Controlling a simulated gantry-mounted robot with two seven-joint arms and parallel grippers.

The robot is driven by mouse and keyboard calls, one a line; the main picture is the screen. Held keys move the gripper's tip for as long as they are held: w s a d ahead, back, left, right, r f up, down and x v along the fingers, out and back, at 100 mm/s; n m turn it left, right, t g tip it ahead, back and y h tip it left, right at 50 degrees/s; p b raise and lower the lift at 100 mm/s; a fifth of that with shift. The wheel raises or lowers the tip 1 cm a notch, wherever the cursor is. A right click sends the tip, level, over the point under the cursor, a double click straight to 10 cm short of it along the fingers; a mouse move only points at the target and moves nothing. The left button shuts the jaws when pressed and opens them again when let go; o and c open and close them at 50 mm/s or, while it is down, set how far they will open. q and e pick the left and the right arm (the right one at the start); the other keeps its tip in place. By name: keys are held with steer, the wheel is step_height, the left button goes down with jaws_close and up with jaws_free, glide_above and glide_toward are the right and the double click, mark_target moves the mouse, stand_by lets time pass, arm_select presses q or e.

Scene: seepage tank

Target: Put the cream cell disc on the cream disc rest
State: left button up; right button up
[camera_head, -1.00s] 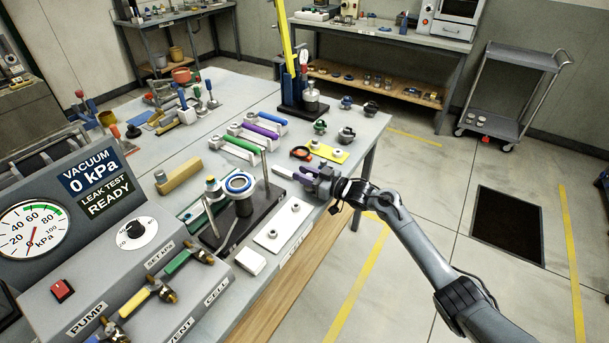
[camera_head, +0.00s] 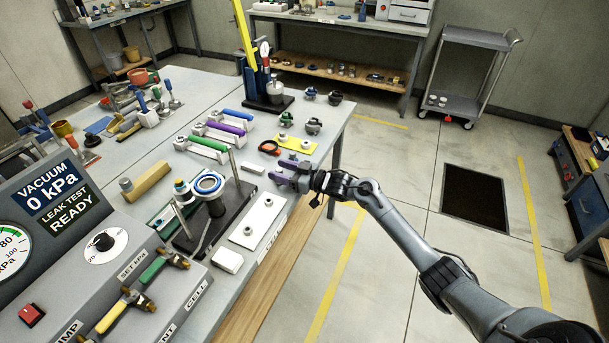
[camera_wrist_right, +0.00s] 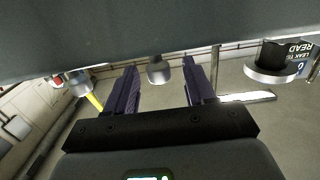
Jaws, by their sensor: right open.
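I cannot clearly single out the cream cell disc or the cream disc rest. A long off-white plate (camera_head: 258,222) with two small grey-centred knobs lies near the table's right edge. A short off-white block (camera_head: 228,261) lies in front of it, and a small white block (camera_head: 252,167) lies behind it. My right gripper (camera_head: 277,173) is open, beside the small white block, over the table edge. In the right wrist view, upside down, its purple fingers (camera_wrist_right: 160,92) stand apart, with a grey knob (camera_wrist_right: 158,70) in line with the gap, not clasped. My left gripper is out of view.
A blue-ringed cell (camera_head: 208,183) stands on a black base with a thin upright post left of the plate. A yellow plate (camera_head: 296,144) with two knobs and a black-orange ring (camera_head: 269,147) lie behind the gripper. The gauge panel (camera_head: 105,243) fills the lower left.

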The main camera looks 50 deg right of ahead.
steer(key=p+v, duration=0.2)
steer(key=v, duration=0.7)
steer(key=shift+s, duration=0.2)
steer(key=shift+d, duration=0.1)
